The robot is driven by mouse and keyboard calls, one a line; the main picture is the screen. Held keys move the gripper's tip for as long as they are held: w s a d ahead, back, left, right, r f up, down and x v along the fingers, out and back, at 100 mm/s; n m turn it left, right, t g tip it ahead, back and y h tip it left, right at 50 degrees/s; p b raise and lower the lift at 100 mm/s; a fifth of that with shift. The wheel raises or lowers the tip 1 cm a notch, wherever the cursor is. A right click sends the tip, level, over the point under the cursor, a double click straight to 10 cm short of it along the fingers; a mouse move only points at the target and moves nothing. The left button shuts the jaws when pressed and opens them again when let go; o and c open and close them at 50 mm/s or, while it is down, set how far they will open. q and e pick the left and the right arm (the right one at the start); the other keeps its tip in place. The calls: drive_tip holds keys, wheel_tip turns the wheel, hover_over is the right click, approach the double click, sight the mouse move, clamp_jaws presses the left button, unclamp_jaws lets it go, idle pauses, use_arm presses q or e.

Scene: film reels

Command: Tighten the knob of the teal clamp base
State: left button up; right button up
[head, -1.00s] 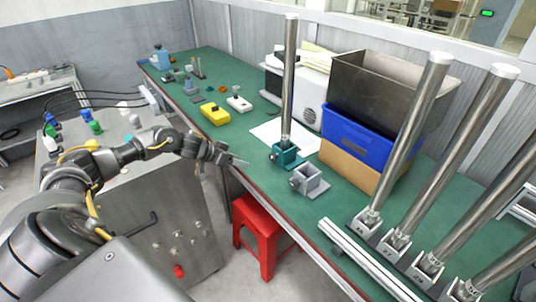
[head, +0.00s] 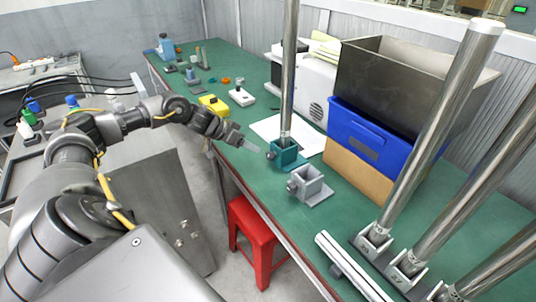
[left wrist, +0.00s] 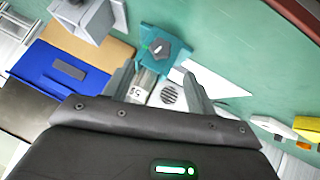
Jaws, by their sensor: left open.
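The teal clamp base (head: 287,156) stands on the green table with a tall metal post (head: 289,70) upright in it. Its dark knob (head: 270,155) faces my left gripper. My left gripper (head: 252,146) is open and empty, a short way left of the knob and apart from it. In the left wrist view the teal clamp base (left wrist: 168,38) and its knob (left wrist: 156,48) show beyond and between the open fingers (left wrist: 158,80). My right gripper is out of view.
A grey clamp base (head: 312,184) stands close in front of the teal one. A blue bin (head: 358,137) and a metal box (head: 378,79) are behind. More posts (head: 440,130) stand at right. A yellow object (head: 214,105) lies farther left. A red stool (head: 255,235) is below the table edge.

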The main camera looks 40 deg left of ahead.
sight(268, 155)
use_arm(q)
drive_tip(key=x, duration=0.7)
drive_tip(key=shift+w+d+f, duration=0.15)
drive_tip(key=shift+w+f, duration=0.1)
drive_tip(key=shift+w, duration=0.05)
drive_tip(key=shift+w+d+f, duration=0.25)
drive_tip(key=shift+w+f, duration=0.15)
drive_tip(key=shift+f, duration=0.05)
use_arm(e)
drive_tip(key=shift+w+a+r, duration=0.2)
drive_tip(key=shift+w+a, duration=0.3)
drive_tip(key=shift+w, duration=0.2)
use_arm(q)
drive_tip(key=shift+c, duration=0.5)
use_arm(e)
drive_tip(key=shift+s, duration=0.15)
